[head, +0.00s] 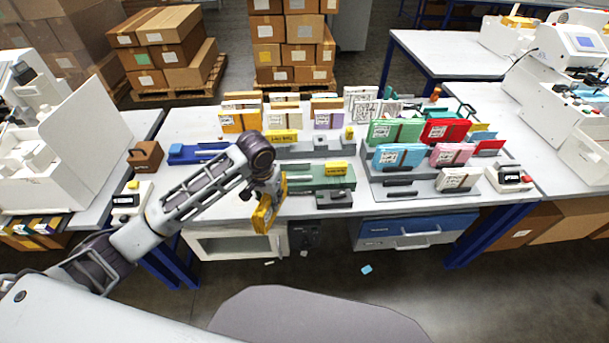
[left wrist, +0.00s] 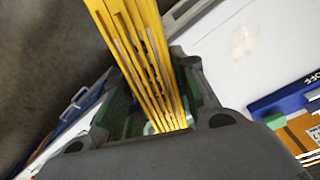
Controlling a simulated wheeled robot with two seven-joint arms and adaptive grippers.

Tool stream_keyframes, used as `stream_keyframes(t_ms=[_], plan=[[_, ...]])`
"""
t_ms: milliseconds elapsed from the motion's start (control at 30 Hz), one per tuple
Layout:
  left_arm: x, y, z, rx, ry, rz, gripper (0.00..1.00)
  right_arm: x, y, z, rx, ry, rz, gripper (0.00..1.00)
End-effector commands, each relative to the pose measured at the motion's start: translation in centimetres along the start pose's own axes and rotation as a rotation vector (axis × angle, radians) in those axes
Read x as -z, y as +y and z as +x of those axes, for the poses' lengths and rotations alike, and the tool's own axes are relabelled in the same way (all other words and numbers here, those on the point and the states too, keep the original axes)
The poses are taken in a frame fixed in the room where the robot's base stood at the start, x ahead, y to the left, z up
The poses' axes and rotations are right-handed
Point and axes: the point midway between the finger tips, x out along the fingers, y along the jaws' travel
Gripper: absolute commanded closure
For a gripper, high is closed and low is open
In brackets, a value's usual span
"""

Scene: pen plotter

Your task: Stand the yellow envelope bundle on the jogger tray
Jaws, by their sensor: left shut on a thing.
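My left gripper (head: 272,192) is shut on the yellow envelope bundle (head: 265,216). The bundle hangs tilted at the front edge of the table, left of the green tray-like unit (head: 310,182), which may be the jogger tray. In the left wrist view the bundle (left wrist: 140,55) shows as several yellow envelopes edge-on between the gripper's fingers (left wrist: 165,125). A yellow label (head: 336,168) sits on the green unit. I cannot tell whether the bundle touches the unit. My right gripper is not in view.
A grey rack with green, blue, red and pink bundles (head: 398,155) stands at the right. More bundles stand in a row (head: 240,120) at the back. A blue tool (head: 198,152) and a brown box (head: 146,156) lie to the left. Bare white tabletop (head: 210,178) shows around my left forearm.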

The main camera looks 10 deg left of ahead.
Motion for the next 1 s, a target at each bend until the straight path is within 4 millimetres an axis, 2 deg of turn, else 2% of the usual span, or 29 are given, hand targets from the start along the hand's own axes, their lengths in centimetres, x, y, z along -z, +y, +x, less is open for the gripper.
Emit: stream_keyframes(t_ms=[233,467,1000], plan=[[0.9,0.8,-1.3,-0.018,0.001,0.136,1.00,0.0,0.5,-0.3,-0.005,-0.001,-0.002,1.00],[1.9,2.0,-3.1,-0.043,-0.002,0.349,1.00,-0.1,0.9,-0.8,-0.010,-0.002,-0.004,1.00],[3.9,4.1,-7.5,-0.100,-0.002,0.851,1.00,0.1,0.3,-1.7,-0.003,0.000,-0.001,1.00]])
